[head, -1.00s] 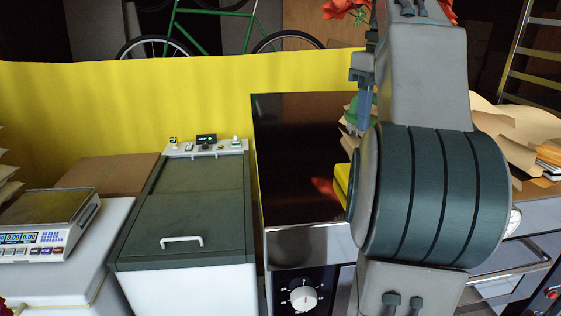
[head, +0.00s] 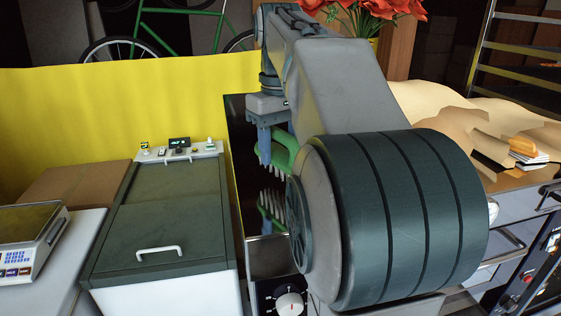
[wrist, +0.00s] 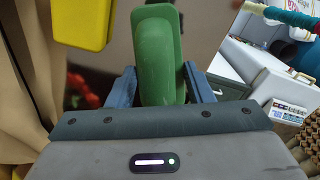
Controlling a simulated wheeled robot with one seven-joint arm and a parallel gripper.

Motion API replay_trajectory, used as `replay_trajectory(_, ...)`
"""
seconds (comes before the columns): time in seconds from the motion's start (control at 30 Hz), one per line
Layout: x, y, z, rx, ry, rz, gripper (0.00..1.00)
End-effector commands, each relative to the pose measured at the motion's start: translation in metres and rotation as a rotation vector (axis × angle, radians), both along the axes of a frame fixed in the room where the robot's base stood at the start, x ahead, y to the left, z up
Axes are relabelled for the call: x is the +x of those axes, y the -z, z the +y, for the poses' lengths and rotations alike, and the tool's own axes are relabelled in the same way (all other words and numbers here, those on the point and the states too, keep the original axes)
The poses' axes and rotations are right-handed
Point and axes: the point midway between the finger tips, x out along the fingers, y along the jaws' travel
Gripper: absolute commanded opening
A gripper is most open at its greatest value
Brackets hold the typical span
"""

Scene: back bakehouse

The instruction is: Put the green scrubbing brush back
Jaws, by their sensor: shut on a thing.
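The green scrubbing brush (head: 284,152) is in my gripper (head: 265,140), its bristles showing to the lower left. It is held above the glossy black top (head: 240,120), where its reflection shows below it. My arm hides part of the brush. In the wrist view, the green brush (wrist: 158,60) stands between the two blue fingers of my gripper (wrist: 162,85), which is shut on it. The place where the brush belongs cannot be made out.
A grey-lidded chest (head: 160,215) and scales (head: 28,235) stand left. Paper bags (head: 470,125) and stacked books (head: 527,152) lie right. Red flowers (head: 365,12) stand behind my arm. A yellow thing (wrist: 80,22) is close to the brush in the wrist view.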

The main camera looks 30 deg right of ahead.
Motion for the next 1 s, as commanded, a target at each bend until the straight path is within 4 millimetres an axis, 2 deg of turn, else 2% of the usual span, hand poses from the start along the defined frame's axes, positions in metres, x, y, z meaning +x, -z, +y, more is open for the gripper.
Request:
replay_trajectory(0.3, -0.001, 0.035, 0.000, 0.001, 0.001, 0.001, 0.25)
replay_trajectory(0.7, 0.000, 0.041, 0.000, 0.000, 0.000, 0.001, 0.25)
replay_trajectory(0.73, 0.000, 0.040, 0.000, 0.000, 0.000, 0.001, 0.52)
replay_trajectory(0.8, 0.000, 0.040, 0.000, 0.000, 0.000, 0.001, 0.69)
replay_trajectory(1.0, 0.000, 0.040, -0.001, 0.000, 0.000, 0.001, 0.69)
